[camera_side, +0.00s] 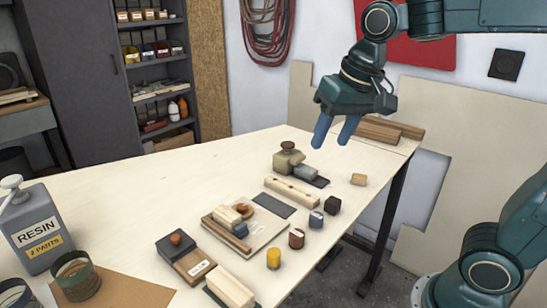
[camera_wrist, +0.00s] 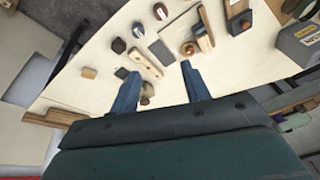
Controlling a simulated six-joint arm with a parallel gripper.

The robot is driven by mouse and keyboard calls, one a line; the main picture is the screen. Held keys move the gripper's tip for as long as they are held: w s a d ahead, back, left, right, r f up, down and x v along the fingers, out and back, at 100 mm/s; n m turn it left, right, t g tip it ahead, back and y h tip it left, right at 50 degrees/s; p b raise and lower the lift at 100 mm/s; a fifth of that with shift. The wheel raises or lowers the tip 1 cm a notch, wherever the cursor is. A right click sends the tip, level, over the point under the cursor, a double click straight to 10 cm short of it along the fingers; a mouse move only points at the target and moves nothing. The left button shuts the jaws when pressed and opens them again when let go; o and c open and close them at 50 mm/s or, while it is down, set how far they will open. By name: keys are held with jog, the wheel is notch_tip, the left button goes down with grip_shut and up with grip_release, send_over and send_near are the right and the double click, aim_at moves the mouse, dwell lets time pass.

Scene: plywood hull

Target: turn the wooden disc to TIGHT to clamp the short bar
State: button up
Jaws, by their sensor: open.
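A small clamp fixture stands on a pale square board (camera_side: 262,236) in the middle of the table. It carries a light wood block, a darker wood strip (camera_side: 226,228) and a round orange-brown wooden disc (camera_side: 245,209). I cannot read any TIGHT mark, nor tell for certain which piece is the short bar. My gripper (camera_side: 335,134) is open and empty, high above the far right part of the table, well apart from the fixture. Its blue fingers show in the wrist view (camera_wrist: 158,74).
A long drilled wooden bar (camera_side: 292,190) and an olive block with a brown knob (camera_side: 288,158) lie behind the fixture. A resin jug (camera_side: 37,230) stands front left.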

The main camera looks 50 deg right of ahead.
jog(key=w+a+f+m+g, duration=0.2)
jog(key=w+m, duration=0.2)
jog(key=w, duration=0.7)
jog(key=m+g, duration=0.2)
jog(key=m, duration=0.1)
send_over(242, 205)
notch_tip(242, 205, down, 7)
jog(key=shift+f, duration=0.1)
notch_tip(242, 205, down, 14)
jog(key=shift+s+r, duration=0.1)
jog(key=shift+r, duration=0.15)
jog(key=c, duration=1)
